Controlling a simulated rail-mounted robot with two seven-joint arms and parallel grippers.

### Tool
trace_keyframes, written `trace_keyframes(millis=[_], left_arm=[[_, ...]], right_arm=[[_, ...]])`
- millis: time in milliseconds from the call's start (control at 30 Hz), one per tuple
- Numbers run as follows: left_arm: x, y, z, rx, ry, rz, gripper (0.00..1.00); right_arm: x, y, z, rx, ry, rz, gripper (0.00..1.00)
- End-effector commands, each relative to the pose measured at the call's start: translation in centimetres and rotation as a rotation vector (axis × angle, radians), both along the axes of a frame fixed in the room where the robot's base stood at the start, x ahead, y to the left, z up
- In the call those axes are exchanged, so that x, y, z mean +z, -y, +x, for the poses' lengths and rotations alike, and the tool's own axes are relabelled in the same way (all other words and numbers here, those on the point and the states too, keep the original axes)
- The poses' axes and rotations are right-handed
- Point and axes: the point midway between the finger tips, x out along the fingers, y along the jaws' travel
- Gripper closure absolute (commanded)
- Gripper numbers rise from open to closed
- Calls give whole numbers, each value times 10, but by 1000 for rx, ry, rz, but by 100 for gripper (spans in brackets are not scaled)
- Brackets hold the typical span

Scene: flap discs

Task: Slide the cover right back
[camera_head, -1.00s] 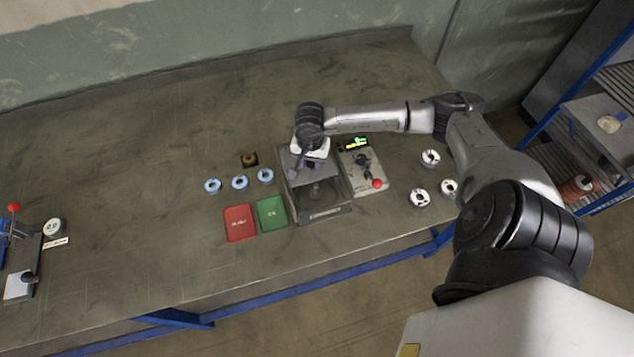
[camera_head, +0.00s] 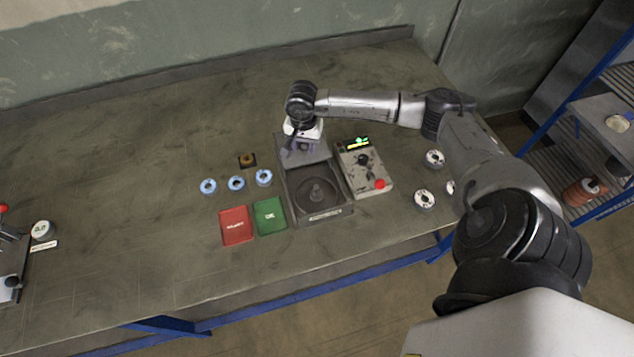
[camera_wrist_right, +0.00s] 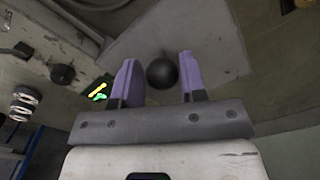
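The cover (camera_head: 303,152) is a flat grey plate at the back end of a dark open-topped box (camera_head: 323,217). The box's round well is uncovered in the head view. In the right wrist view the cover (camera_wrist_right: 212,48) carries a round black knob (camera_wrist_right: 162,72). In the head view the right gripper (camera_head: 302,143) is over the cover and hides the knob. My left gripper is not in view.
A control box (camera_head: 364,170) with a red button stands close on the right. Several blue-ringed discs (camera_head: 236,184) are left, and white discs (camera_head: 424,199) right. The bench (camera_head: 130,150) is clear farther left.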

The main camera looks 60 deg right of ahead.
Motion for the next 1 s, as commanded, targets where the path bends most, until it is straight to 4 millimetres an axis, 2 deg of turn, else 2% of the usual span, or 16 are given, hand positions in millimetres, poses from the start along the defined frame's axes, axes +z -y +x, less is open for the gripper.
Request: trace_keyframes(millis=[33,200,567,1000], left_arm=[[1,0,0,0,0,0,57],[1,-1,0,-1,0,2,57],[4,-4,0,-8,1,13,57],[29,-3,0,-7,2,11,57]], right_arm=[[1,0,0,0,0,0,57],[1,0,0,0,1,0,40],[5,0,0,-1,1,0,40],[51,0,0,0,3,0,40]])
